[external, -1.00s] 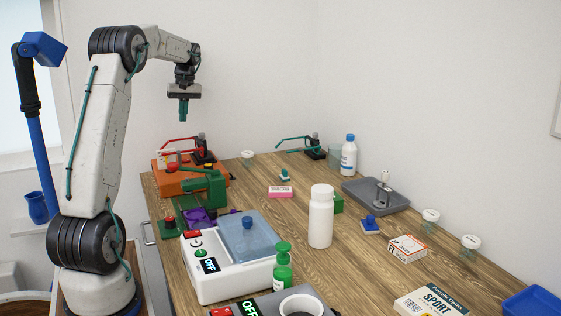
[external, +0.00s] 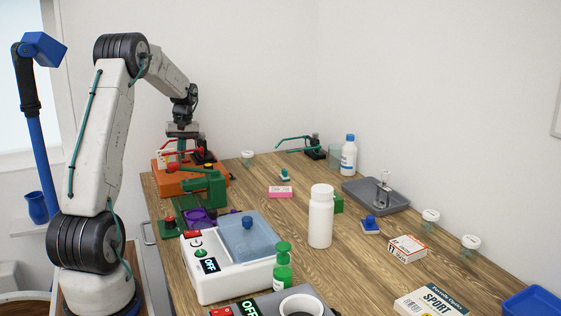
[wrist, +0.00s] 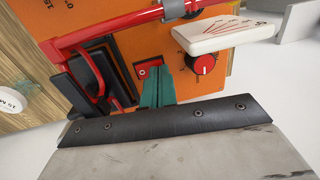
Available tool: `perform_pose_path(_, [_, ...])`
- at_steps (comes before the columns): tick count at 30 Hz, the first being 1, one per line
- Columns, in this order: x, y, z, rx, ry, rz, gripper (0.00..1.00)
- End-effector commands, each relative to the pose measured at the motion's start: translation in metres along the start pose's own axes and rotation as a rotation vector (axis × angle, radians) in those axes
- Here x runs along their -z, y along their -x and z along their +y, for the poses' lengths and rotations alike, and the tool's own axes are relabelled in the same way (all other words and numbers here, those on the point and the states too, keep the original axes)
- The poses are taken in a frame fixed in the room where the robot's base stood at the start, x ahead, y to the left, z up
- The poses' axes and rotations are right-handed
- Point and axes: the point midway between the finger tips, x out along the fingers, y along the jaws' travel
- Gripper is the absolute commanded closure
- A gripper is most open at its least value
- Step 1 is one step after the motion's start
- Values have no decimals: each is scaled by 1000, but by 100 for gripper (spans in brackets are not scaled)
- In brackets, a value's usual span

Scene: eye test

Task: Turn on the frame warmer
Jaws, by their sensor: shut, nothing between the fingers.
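My gripper (external: 184,146) is low over the orange unit (external: 180,185) at the far left of the table. In the wrist view its teal fingers (wrist: 156,84) are shut and empty. Their tips are at a small red switch (wrist: 144,72) on the orange panel, partly covering it; I cannot tell whether they touch. A red dial (wrist: 202,65) is right beside them. No label naming the frame warmer is legible. A white box with a blue lid (external: 246,238) also shows OFF.
A red bar (wrist: 110,30) and a white plate (wrist: 222,32) stand close to the fingers. A green device (external: 205,185) stands in front of the orange unit. A white bottle (external: 320,217) and a green pump bottle (external: 282,268) stand nearer. The table's centre right has free room.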

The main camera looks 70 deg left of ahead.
Motion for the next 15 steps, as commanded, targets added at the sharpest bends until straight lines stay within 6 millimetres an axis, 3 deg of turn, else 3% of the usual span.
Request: perform_pose_path(15, [0,-9,-2,0,1,0,100])
